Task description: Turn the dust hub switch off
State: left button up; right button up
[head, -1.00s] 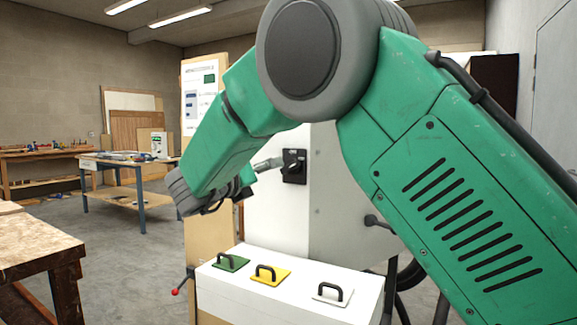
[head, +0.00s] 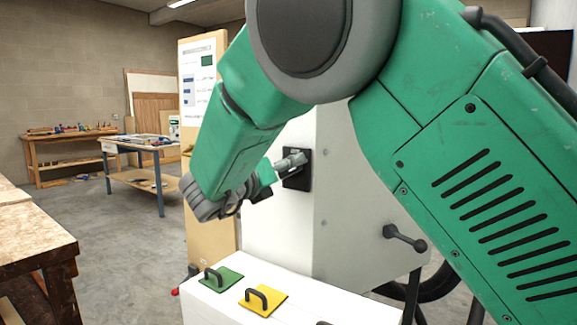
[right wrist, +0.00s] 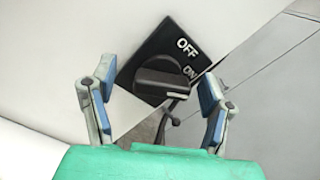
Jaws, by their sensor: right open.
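The dust hub switch is a black rotary knob (right wrist: 163,76) on a black square plate with OFF and ON in white, in the right wrist view. The knob's long grip points toward the ON label. In the head view the switch plate (head: 303,176) sits on the white cabinet panel, partly covered by my right gripper (head: 293,160). My right gripper (right wrist: 160,100) is open, with one blue-padded finger on each side of the knob in the picture. I cannot tell whether either finger touches it. My left gripper is not in view.
A white box top below carries a green plate (head: 222,279) and a yellow plate (head: 263,300) with black handles. A dark lever handle (head: 405,238) sticks out right of the panel. A wooden workbench (head: 30,240) stands at left, with open floor beyond it.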

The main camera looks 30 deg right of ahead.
jog(key=shift+d+f, duration=0.15)
jog(key=shift+d, duration=0.6)
jog(key=c, duration=0.3)
jog(key=shift+d+f, duration=0.1)
jog(key=shift+d, duration=0.1)
jog(key=c, duration=0.9)
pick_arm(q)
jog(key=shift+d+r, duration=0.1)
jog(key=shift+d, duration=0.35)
pick_arm(e)
jog(key=shift+a, duration=0.15)
